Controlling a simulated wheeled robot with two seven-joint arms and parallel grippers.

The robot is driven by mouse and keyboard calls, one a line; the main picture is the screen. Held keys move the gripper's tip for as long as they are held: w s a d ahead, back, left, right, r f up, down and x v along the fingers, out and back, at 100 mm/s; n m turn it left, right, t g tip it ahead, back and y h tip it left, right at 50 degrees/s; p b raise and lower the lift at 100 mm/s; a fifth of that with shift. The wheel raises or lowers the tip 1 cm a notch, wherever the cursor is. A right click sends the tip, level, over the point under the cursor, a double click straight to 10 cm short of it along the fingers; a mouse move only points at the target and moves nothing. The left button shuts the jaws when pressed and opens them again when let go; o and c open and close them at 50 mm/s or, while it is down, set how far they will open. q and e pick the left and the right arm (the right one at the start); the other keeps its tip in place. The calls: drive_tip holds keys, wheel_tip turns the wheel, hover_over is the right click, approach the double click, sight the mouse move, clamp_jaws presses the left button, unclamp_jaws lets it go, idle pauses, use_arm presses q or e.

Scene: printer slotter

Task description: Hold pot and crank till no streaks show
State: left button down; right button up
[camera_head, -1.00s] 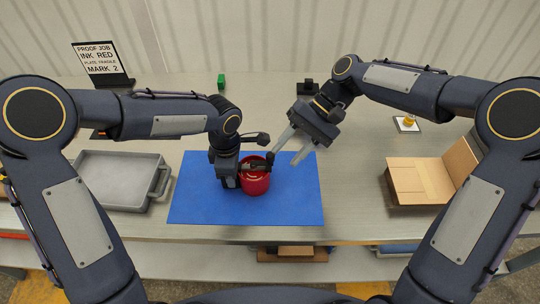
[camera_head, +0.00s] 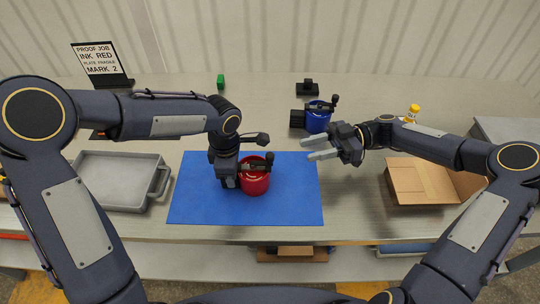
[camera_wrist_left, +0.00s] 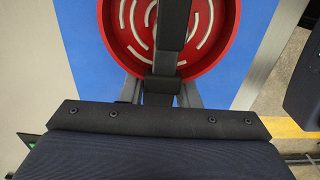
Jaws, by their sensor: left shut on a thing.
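A red pot (camera_head: 256,184) stands on the blue mat (camera_head: 200,204). A dark crank (camera_head: 250,167) with an upright knob lies across its top. My left gripper (camera_head: 238,179) is shut on the red pot at its left side. In the left wrist view, several white curved streaks show inside the red pot (camera_wrist_left: 112,40), partly hidden by the dark crank bar (camera_wrist_left: 172,30). My right gripper (camera_head: 322,148) is open and empty, its pale fingers apart, near the mat's right edge and clear of the red pot.
A blue pot (camera_head: 317,122) with its own crank stands behind my right gripper. A grey tray (camera_head: 118,183) is at left, an open cardboard box (camera_head: 415,180) at right. A yellow-capped bottle (camera_head: 412,112) stands behind. The sign (camera_head: 98,62) reads "INK RED" and "MARK 2".

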sight(270, 154)
drive_tip(key=shift+n+t+y, duration=0.3)
drive_tip(key=shift+n, duration=0.1)
drive_tip(key=x, duration=1.1)
drive_tip(key=shift+s+a, duration=0.1)
drive_tip(key=shift+a, duration=0.1)
clamp_jaws()
